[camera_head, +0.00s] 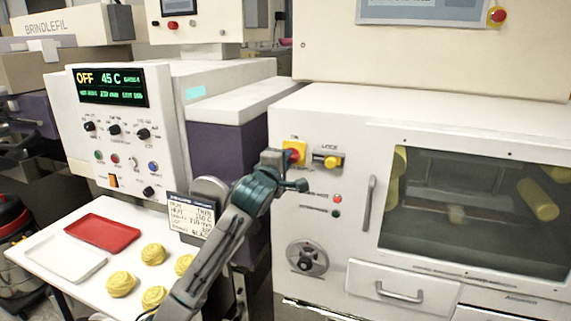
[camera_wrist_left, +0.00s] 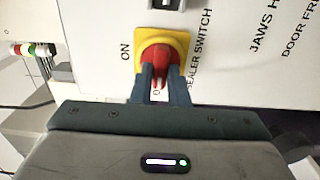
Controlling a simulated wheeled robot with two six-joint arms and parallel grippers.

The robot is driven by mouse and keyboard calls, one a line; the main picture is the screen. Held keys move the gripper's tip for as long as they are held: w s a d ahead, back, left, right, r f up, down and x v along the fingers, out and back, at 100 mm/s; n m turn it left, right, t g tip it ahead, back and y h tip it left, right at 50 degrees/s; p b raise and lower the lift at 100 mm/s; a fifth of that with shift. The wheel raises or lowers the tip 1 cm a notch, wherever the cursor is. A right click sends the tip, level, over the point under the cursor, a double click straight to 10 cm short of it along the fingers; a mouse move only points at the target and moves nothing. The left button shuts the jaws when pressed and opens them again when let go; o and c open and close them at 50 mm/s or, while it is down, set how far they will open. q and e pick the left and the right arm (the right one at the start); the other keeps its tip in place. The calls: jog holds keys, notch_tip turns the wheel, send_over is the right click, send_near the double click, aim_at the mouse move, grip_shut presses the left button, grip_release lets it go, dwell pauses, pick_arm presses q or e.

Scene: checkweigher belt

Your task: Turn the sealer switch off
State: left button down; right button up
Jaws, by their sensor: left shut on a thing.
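The sealer switch (camera_head: 297,151) is a red rotary knob on a yellow plate, on the front of the white machine at right. In the left wrist view the red knob (camera_wrist_left: 162,58) sits between my gripper's two fingers, with "ON" printed to its left and "SEALER SWITCH" to its right. My left gripper (camera_head: 288,158) is shut on the knob, one finger on each side; it also shows in the left wrist view (camera_wrist_left: 161,76). The knob's handle runs roughly up and down in that view. The off mark is partly hidden by the fingers. My right gripper is out of view.
A yellow lock (camera_head: 329,161) is right of the switch. Below are red and green lamps (camera_head: 337,205), a door handle (camera_head: 370,203) and a round dial (camera_head: 307,258). A control panel (camera_head: 110,88) at left reads "OFF 45 C".

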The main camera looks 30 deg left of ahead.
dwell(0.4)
pick_arm(q)
jog(key=c, duration=1.4)
grip_release()
jog(key=b+v, duration=0.3)
jog(key=v, duration=0.8)
jog(key=shift+b, duration=0.35)
jog(key=shift+w+a+f, duration=0.1)
